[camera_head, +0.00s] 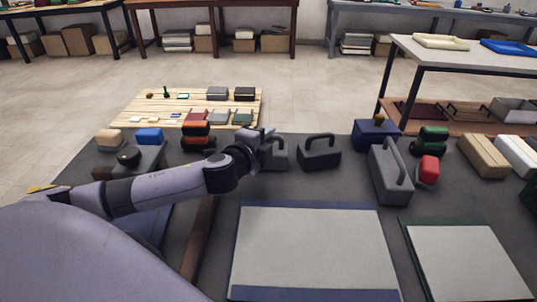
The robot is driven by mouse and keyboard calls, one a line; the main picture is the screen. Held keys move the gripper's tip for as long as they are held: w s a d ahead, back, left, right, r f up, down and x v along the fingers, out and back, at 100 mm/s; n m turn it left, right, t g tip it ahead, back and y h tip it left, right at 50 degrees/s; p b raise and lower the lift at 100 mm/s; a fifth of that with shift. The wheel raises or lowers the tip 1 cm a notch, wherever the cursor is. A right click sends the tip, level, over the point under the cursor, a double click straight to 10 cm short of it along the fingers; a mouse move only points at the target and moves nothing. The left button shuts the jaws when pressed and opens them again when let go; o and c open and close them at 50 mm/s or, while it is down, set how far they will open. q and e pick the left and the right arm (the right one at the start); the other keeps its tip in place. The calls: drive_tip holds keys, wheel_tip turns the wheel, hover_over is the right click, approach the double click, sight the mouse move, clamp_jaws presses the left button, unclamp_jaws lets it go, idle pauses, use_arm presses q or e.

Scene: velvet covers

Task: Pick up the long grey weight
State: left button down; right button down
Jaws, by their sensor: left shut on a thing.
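Three dark grey weights with loop handles are on the dark table. One grey weight (278,156) is at my left gripper (262,139), which is shut on it near its handle. The wrist hides its left part, so I cannot tell its full length or whether it is lifted. A second grey weight (319,158) stands upright just right of it, apart from the gripper. A third, longer-looking grey weight (390,182) stands further right, its handle running away from me. My right gripper is not in view.
A pale panel with blue edges (312,250) lies in front, with a green-edged panel (468,262) to its right. A blue box (376,136), a red weight (428,170) and cardboard-coloured blocks (484,158) stand at right. A slatted wooden board (135,112) with small items lies behind.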

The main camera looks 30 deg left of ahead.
use_arm(q)
drive_tip(key=shift+r, duration=0.25)
drive_tip(key=shift+w+r, duration=0.1)
